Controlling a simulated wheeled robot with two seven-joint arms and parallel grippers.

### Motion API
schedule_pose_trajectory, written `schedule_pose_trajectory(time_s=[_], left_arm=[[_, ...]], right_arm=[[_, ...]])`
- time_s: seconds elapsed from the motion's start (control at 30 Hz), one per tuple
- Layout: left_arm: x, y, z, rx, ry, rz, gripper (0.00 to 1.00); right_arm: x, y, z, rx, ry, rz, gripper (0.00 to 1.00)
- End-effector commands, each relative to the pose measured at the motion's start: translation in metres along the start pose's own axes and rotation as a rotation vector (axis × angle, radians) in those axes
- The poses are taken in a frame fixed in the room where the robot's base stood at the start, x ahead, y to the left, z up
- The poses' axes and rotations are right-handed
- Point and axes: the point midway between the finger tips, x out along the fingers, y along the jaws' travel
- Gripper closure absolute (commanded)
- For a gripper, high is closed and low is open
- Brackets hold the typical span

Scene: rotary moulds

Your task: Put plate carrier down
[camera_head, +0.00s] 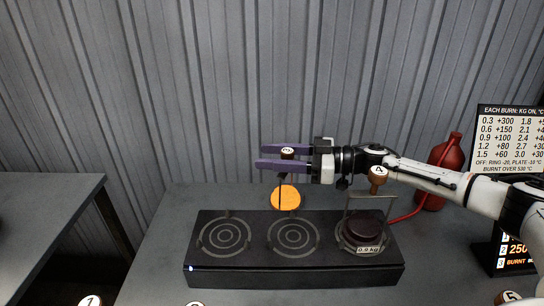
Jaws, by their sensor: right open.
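My right gripper (284,157) reaches in from the right with its purple fingers open. A dark, white-topped knob (287,151) shows at the fingers, apparently between them. A thin dark stem runs down from it towards a glowing orange disc (285,198) behind the black burner unit; this looks like a plate carrier. The picture does not clearly show what the disc rests on. Another carrier, with a brown knob marked 4 (378,176), stands upright at the right burner. A dark round weight labelled 0.9 kg (364,229) sits there. My left gripper is out of view.
The black burner unit (292,274) has bare left (223,235) and middle (292,236) rings. A red bottle (437,170) with a hose and a sign board (510,125) stand at the right. Numbered knobs show at the bottom edge. Grey table (165,235) is clear at left.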

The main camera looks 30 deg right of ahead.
Motion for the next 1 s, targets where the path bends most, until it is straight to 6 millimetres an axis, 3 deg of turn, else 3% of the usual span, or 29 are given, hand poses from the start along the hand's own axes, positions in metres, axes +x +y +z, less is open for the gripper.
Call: schedule_pose_trajectory(time_s=[0.17,0.6,0.77,1.0], left_arm=[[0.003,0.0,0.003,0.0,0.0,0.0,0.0],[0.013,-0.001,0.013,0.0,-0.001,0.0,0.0],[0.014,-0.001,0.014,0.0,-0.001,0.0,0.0],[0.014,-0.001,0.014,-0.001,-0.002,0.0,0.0]], right_arm=[[-0.02,0.001,0.001,-0.001,-0.004,0.003,0.57],[-0.106,0.0,0.001,0.001,-0.005,0.001,0.57],[-0.118,0.0,-0.001,0.0,-0.001,0.0,0.57],[-0.12,0.0,-0.002,-0.001,0.0,-0.001,0.57]])
